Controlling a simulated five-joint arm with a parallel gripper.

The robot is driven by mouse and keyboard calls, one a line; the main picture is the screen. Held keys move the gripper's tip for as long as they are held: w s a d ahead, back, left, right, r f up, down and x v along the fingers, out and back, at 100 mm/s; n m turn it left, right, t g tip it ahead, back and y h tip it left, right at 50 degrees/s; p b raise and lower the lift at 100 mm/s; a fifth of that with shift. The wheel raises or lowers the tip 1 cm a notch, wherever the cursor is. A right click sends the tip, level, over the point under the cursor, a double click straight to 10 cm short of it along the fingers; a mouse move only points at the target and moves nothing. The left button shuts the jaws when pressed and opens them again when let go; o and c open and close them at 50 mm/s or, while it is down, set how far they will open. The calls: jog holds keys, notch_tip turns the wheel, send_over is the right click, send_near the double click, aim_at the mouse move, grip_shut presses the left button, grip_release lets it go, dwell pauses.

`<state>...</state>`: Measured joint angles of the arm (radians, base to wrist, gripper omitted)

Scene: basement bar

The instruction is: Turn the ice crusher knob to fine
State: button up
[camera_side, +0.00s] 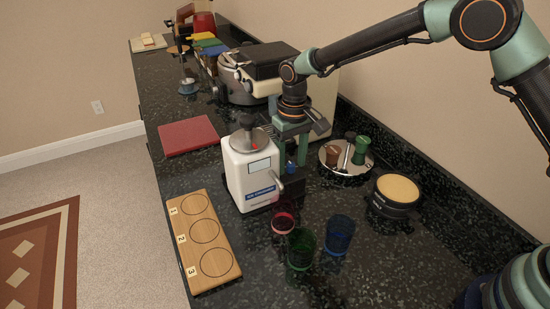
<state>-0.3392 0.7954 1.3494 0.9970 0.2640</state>
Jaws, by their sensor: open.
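The ice crusher (248,172) is a white upright box with a round metal top and a blue label near its base. It stands on the dark speckled counter in the middle of the side view. A dark knob (246,121) sits on its metal top, with a small red mark on the top near it. A light handle or spout sticks out at its lower right. My gripper (290,160) is open and points down just right of the crusher, behind its right side. I cannot tell whether it touches the crusher. The knob's setting is too small to read.
A wooden board (229,277) with numbered circles lies at front left. Red, green (300,249) and blue (339,234) glasses stand in front of the crusher. A round tray (338,168) with bar items and a dark tub (394,196) are to the right. A red mat (188,135) lies behind left.

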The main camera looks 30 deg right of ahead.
aim_at(291, 164)
notch_tip(291, 164, up, 12)
dwell(0.6)
jog(key=shift+r, duration=0.1)
jog(key=s+d+r+t, duration=0.3)
jog(key=s+d+r, duration=0.5)
jog(key=d, duration=0.2)
jog(key=s+d+f+t, duration=0.2)
jog(key=s+d, duration=0.5)
jog(key=s, duration=0.4)
jog(key=shift+s+m+t, duration=0.2)
jog(key=shift+m+t, duration=0.1)
jog(key=shift+m, duration=0.1)
